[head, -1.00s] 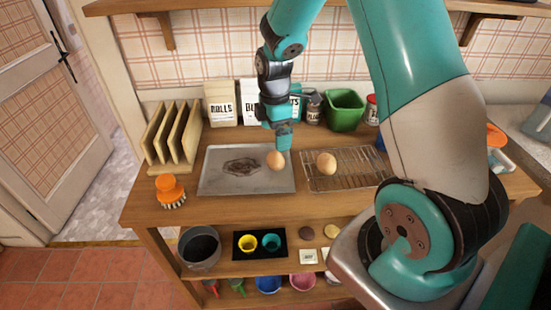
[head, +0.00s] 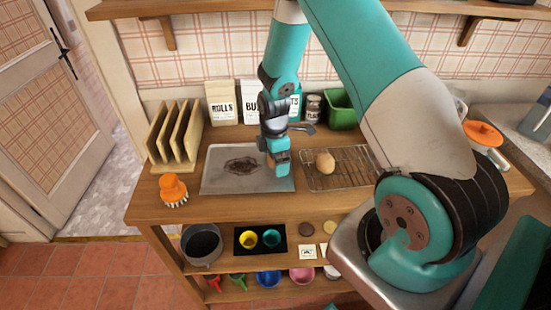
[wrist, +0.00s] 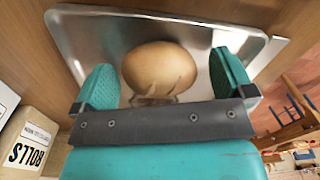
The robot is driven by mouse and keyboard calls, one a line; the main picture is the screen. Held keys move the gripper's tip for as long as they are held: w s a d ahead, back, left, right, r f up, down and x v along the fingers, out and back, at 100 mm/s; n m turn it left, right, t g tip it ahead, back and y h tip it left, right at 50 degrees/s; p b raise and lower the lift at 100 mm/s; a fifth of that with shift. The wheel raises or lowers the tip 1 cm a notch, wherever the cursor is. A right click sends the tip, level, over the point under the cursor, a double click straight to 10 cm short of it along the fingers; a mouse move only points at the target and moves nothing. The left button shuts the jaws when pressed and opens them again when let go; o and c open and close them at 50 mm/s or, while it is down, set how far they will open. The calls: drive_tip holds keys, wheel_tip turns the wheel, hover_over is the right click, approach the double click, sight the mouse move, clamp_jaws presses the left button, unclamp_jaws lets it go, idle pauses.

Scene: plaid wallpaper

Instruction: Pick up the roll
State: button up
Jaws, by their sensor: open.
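A round golden-brown roll (wrist: 158,68) lies on the grey metal baking tray (wrist: 83,40) and sits between my gripper's fingers in the wrist view. In the head view only a bit of this roll (head: 270,160) shows beside my gripper (head: 280,172), at the right end of the tray (head: 215,182). My gripper (wrist: 160,88) is open, with one teal finger on each side of the roll and a gap on both sides. A second roll (head: 325,163) rests on the wire cooling rack (head: 350,178) to the right.
A dark stain marks the tray's middle. An orange brush (head: 173,190) stands at the table's left front, by a wooden slotted rack (head: 175,140). Paper bags (head: 222,103) and a green bin (head: 341,110) stand behind. The lower shelf holds cups and a pot (head: 202,245).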

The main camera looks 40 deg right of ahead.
drive_tip(key=c, duration=1)
drive_tip(key=shift+r, duration=0.15)
